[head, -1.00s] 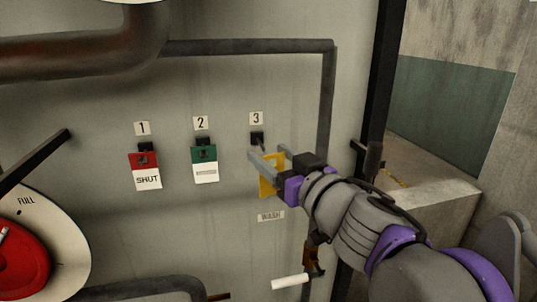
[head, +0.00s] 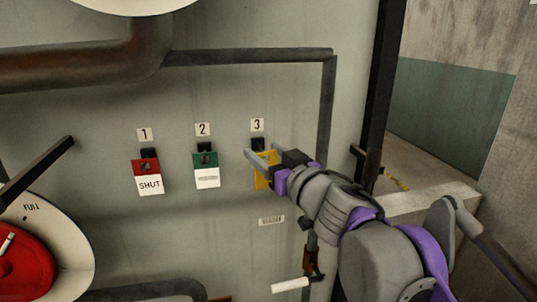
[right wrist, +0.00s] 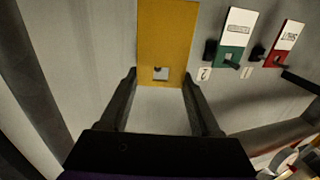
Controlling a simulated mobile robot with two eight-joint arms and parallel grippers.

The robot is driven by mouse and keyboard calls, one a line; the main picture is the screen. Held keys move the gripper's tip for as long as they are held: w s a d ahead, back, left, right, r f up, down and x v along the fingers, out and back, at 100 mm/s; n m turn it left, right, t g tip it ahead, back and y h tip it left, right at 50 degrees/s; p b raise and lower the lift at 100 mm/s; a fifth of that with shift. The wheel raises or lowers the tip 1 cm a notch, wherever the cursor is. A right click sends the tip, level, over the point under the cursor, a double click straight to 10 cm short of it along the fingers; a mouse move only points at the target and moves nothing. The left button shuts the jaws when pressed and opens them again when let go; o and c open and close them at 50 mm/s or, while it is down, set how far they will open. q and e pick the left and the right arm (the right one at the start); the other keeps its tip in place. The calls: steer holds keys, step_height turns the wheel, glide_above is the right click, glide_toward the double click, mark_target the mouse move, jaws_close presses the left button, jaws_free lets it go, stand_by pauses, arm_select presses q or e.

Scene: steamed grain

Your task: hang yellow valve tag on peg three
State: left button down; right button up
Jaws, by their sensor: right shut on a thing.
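My right gripper (head: 262,156) is at peg three (head: 257,143), a black mount under the number 3. It is shut on the yellow valve tag (head: 262,183), whose lower part shows below the fingers. In the right wrist view, the tag (right wrist: 167,35) lies between the fingertips, with a square hole near its edge by the gripper. A small dark mark shows at the hole; I cannot tell whether the peg passes through it. A red and white SHUT tag (head: 149,184) hangs at peg one, and a green and white tag (head: 206,178) at peg two. My left gripper is out of view.
A grey pipe (head: 250,55) runs above the pegs and turns down to their right. A small label plate (head: 271,221) is below peg three. A white-handled lever (head: 290,285) is lower down. A red wheel (head: 20,265) is at the lower left. The panel between is bare.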

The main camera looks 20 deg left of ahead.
steer(key=shift+w+a+p, duration=0.35)
steer(key=shift+w+a, duration=0.45)
steer(key=shift+w, duration=0.25)
steer(key=shift+w+a+f, duration=0.2)
steer(key=shift+w, duration=0.15)
steer(key=shift+a+b, duration=0.15)
steer(key=shift+b, duration=0.15)
steer(key=shift+w+r, duration=0.1)
steer(key=o, duration=1.5)
steer(key=shift+c, duration=0.2)
